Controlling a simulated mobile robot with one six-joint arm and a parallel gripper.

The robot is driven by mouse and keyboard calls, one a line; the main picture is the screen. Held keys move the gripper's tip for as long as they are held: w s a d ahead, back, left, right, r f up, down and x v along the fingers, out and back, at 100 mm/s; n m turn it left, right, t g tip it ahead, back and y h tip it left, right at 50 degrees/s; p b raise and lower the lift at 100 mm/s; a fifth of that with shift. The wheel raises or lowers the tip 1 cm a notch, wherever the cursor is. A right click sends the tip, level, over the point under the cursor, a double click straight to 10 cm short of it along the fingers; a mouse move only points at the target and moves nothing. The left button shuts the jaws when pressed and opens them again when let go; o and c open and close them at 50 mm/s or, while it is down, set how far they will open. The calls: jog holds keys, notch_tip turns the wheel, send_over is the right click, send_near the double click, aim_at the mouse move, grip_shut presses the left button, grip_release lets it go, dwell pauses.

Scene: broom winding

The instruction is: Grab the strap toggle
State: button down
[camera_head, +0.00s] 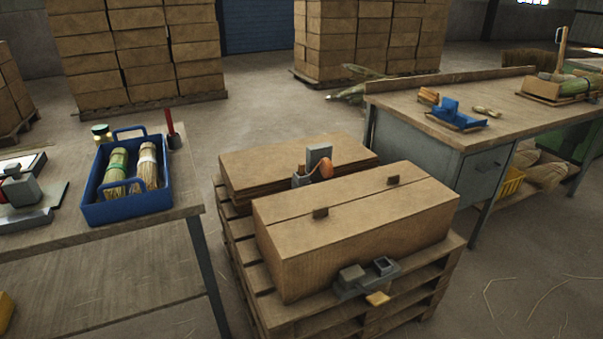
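A grey metal strap fitting (352,281) sits at the front edge of the pallet, against the long cardboard box (355,240). It has a block at its left and a square open-topped piece at its right. A small yellow tab (377,299) sticks out at its front. A second grey fitting (318,158) with an orange rounded part (326,171) stands on or behind the boxes. I cannot tell for sure which part is the strap toggle. My gripper is not in view.
The wooden pallet (432,287) stands between a left table (60,291) with a blue tote (125,209) of bristle bundles and a right workbench (400,98). A red-handled tool (173,133) stands upright on the left table. Open floor lies at the lower right.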

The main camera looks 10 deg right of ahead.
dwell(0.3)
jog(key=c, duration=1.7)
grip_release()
